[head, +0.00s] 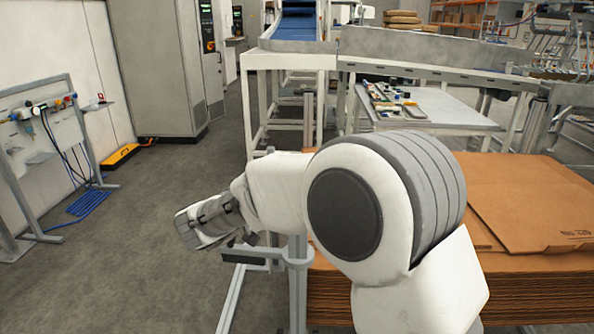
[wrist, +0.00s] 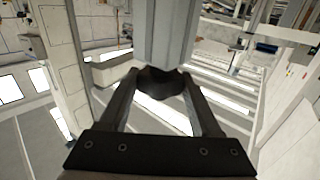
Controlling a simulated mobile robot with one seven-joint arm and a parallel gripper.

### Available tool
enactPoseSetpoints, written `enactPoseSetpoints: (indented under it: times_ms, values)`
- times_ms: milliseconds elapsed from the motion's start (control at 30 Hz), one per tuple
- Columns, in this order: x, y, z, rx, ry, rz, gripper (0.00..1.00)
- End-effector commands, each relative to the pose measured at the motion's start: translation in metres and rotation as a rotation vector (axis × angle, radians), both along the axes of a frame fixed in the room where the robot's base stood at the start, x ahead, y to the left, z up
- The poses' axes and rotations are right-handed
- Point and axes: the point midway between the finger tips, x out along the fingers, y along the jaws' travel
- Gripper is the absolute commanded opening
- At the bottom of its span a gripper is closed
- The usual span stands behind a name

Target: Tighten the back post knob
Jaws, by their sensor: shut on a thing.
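The back post knob (wrist: 160,84) is a dark, lobed knob in the wrist view, set against a pale grey post (wrist: 166,30). My gripper (wrist: 160,88) has one finger on each side of the knob and is shut on it. The knob's far side and its stem are hidden. In the head view, a grey post (head: 298,285) with a collar stands just right of my wrist. The knob cannot be made out there, and my fingertips are not clear.
A stack of flat brown cardboard (head: 530,205) lies close on the right. A conveyor frame (head: 290,62) and a table with tools (head: 440,112) stand behind. A grey cabinet (head: 160,65) stands at back left. The floor (head: 150,235) on the left is largely clear.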

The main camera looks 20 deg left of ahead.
Motion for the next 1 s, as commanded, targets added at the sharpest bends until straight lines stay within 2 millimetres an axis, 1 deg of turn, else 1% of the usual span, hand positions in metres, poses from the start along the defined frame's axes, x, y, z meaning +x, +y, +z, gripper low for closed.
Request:
enactPoseSetpoints:
  times_ms: [33, 367, 400, 567, 867, 1000]
  values:
    - [0.001, 0.0, 0.003, 0.001, -0.007, -0.003, 0.09]
    - [0.001, 0.0, 0.004, 0.001, -0.008, -0.005, 0.09]
    - [0.001, 0.0, 0.004, 0.001, -0.008, -0.005, 0.66]
    - [0.001, 0.0, 0.003, 0.001, -0.006, -0.005, 0.95]
    - [0.0, 0.0, 0.001, 0.0, -0.004, -0.004, 0.95]
    - [-0.009, 0.005, 0.002, 0.0, -0.004, -0.003, 0.95]
